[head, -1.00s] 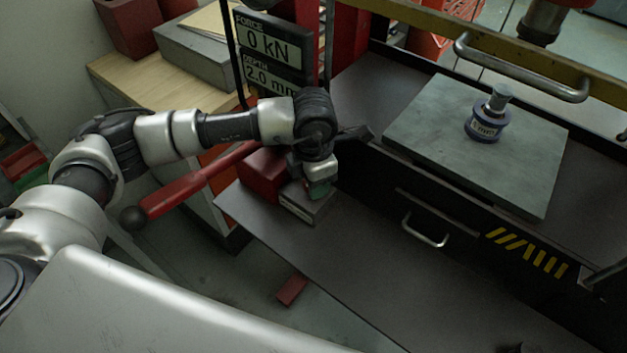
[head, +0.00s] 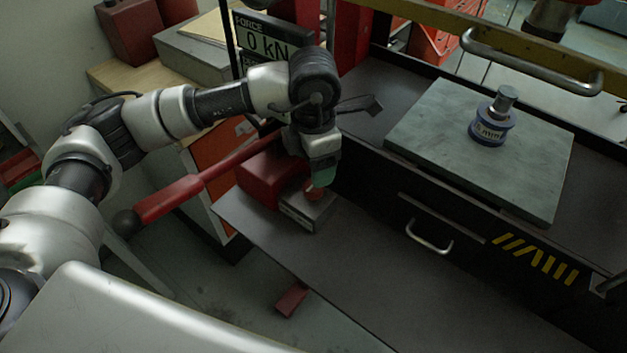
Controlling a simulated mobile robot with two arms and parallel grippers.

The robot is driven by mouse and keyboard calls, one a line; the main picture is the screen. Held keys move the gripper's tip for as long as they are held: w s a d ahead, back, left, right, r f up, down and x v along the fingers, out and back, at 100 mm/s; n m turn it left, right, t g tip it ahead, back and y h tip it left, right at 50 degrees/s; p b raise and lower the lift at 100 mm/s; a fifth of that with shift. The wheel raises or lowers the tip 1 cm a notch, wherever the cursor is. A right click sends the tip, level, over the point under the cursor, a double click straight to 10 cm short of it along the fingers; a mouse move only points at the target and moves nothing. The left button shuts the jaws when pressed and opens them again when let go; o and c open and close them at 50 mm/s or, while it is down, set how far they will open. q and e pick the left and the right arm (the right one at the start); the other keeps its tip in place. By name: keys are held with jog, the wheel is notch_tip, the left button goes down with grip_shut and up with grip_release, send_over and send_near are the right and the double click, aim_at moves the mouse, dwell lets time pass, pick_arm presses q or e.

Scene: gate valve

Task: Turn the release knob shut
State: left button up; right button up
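A small red knob (head: 314,192) sits on top of a grey block (head: 306,211) at the front of the red pump body (head: 266,177), left of centre in the head view. I take it to be the release knob. My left gripper (head: 324,178) points down just above and beside the knob, its greenish tip close to it. I cannot tell whether they touch, nor whether the fingers are open or shut. The back of the knob is partly covered by the gripper. My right gripper is out of view.
A long red lever (head: 190,194) with a black ball end reaches left from the pump. The force display (head: 264,40) reads 0 kN. A blue-collared cylinder (head: 493,120) stands on a grey plate (head: 430,150). The dark front shelf (head: 375,270) is mostly clear.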

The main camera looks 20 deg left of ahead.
pick_arm(q)
jog(key=shift+r+b, duration=0.4)
jog(key=shift+r, duration=1.7)
